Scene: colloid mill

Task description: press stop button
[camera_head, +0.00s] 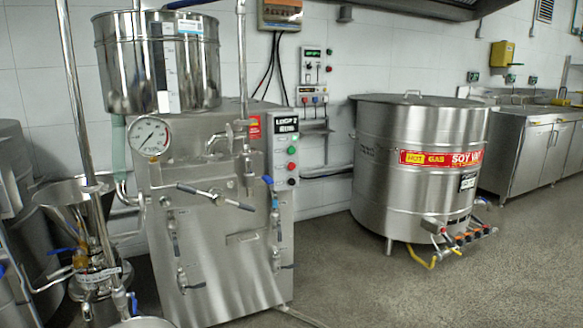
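Other small buttons on the panel are too small to tell apart. I cannot read any label that marks a stop button. Neither of my grippers is in view.
A funnel-topped steel mill (80,200) stands at the left. A large round soy vat (418,180) with valves and a yellow hose stands to the right. Wall boxes (312,95) with small buttons hang behind. The grey floor (480,290) is clear at front right.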

